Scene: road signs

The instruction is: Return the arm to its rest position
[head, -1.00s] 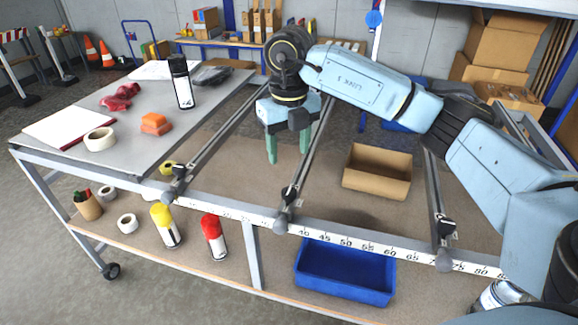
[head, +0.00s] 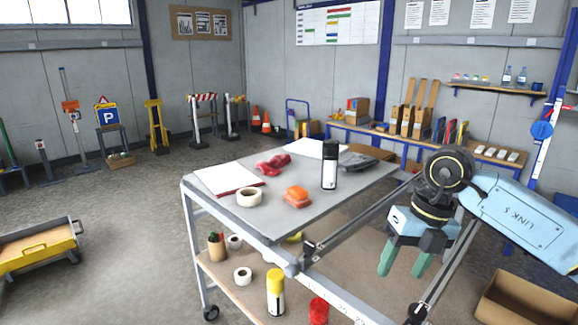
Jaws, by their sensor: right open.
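My right gripper (head: 402,262) hangs over the slotted right part of the work cart. Its two green fingers point down, apart, with nothing between them. My right arm reaches in from the right edge of the head view. My left gripper is not in view. The cart's grey top (head: 225,208) lies to the left of the right gripper. On it stands a black and white spray can (head: 329,166), upright.
The cart top also holds a tape roll (head: 249,197), orange blocks (head: 296,197), red gloves (head: 273,164) and a clipboard (head: 227,178). A cardboard box (head: 525,305) sits at lower right. A yellow trolley (head: 38,248) stands at left. Open floor lies between trolley and cart.

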